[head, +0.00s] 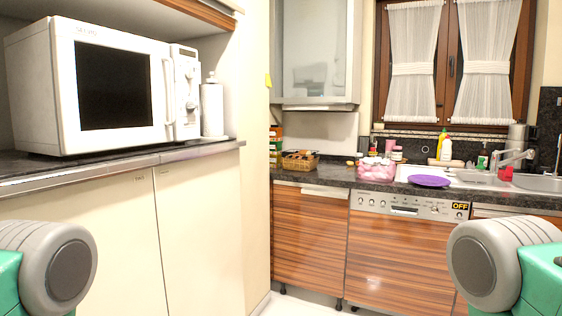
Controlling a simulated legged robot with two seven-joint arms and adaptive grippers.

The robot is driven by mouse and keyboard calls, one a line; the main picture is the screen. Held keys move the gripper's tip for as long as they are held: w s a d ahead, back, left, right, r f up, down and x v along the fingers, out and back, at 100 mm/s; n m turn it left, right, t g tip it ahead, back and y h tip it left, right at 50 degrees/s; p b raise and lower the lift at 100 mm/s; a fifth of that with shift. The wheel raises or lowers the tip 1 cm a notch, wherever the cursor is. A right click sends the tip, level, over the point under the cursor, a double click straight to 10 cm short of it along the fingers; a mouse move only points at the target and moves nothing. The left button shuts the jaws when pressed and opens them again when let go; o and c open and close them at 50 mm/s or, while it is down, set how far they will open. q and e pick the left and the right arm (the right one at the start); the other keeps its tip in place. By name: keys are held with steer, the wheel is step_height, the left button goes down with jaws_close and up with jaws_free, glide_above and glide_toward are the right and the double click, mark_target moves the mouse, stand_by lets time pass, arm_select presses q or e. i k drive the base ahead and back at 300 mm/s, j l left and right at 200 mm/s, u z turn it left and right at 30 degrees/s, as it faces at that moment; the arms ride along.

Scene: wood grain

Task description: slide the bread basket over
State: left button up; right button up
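A small brown wicker basket (300,163) with items in it stands on the dark counter at the back, near the left end of the run of wood-grain cabinets. It is the only basket in the head view, and I cannot tell whether bread is in it. Parts of my two arms show at the lower left and lower right edges, far from the basket. Neither gripper is in view.
A dark counter (335,178) carries a pink bag (376,170), a purple plate (429,181), bottles and a sink. A white microwave (110,85) stands on the nearer left counter (80,171). Cream cabinets fill the left. Some floor shows between the cabinets.

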mark_target(299, 159)
steer(key=i+l, duration=0.45)
steer(key=i, duration=0.2)
steer(key=i+l+u, duration=0.1)
steer(key=i+l, duration=0.3)
steer(key=i, duration=0.3)
steer(key=i+l, duration=0.5)
steer(key=i, duration=0.15)
steer(key=i+u, duration=0.15)
steer(key=u, duration=0.3)
steer(key=i+l+u, duration=0.15)
steer(key=u, duration=0.3)
